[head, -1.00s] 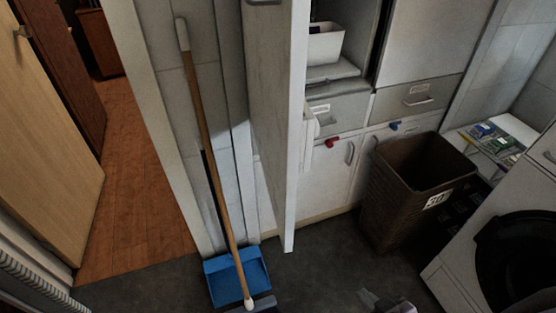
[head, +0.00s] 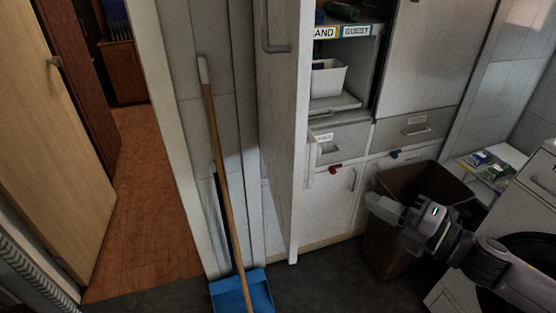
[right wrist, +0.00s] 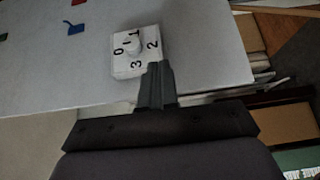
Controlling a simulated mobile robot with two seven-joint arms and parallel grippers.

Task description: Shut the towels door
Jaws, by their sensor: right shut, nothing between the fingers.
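A tall white cabinet door (head: 281,130) stands open in the head view, seen nearly edge-on, with a grey handle (head: 272,35) near its upper part. The open cabinet to its right has a shelf edge with "GUEST" and partly hidden "HAND" labels (head: 356,31); I take this as the towels door. My right gripper (head: 370,204) is shut and empty, to the right of the door and apart from it, in front of the brown basket. In the right wrist view its shut fingers (right wrist: 156,84) point toward a white panel. My left gripper is not in view.
A brown basket (head: 385,250) stands before the lower cabinets, partly behind my right arm. A broom (head: 222,160) and blue dustpan (head: 243,292) are left of the door. A washing machine (head: 535,185) is at right.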

